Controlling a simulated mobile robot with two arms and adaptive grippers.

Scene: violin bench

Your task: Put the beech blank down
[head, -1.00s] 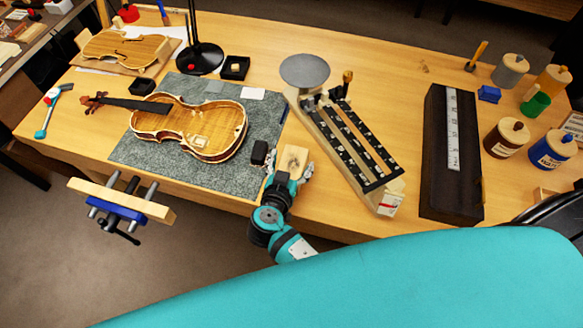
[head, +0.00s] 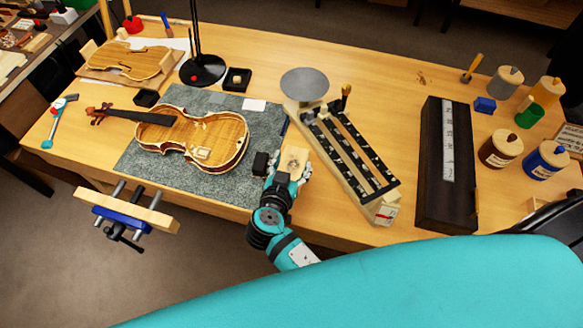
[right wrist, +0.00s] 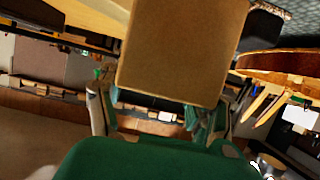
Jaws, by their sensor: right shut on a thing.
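The beech blank (head: 294,160) is a small pale wooden block with a darker mark on its face. My right gripper (head: 287,174) is shut on it, at the bench's front edge between the grey mat and the balance. In the right wrist view the blank (right wrist: 185,50) fills the upper middle, with the fingers (right wrist: 160,118) on both sides of its lower end. I cannot tell whether its underside touches the bench. My left gripper is out of view.
The grey mat (head: 150,178) with a violin (head: 195,140) lies left of the blank. A small black block (head: 261,163) is close beside the gripper. The balance (head: 340,150) stands just right. Bare bench (head: 395,100) lies between the balance and a dark case (head: 432,190).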

